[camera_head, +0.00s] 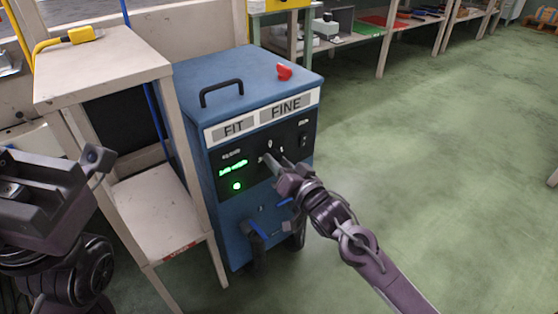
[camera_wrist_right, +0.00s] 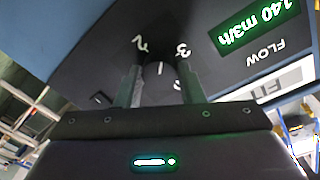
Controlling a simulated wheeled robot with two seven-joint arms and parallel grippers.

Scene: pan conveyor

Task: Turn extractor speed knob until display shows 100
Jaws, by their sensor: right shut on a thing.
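The blue extractor unit (camera_head: 225,215) stands on the floor with a dark front panel. Its lit green display (camera_head: 233,168) is too small to read in the head view. In the right wrist view the display (camera_wrist_right: 255,27) reads 140 m3/h, upside down, beside a FLOW label. My right gripper (camera_head: 270,162) is at the panel, right of the display.
A beige shelf table (camera_head: 105,70) stands close to the unit's left side, with a yellow device (camera_head: 82,34) on top. The unit's top has a black handle (camera_head: 221,92) and a red knob (camera_head: 284,71). The green floor (camera_head: 430,150) at right is clear.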

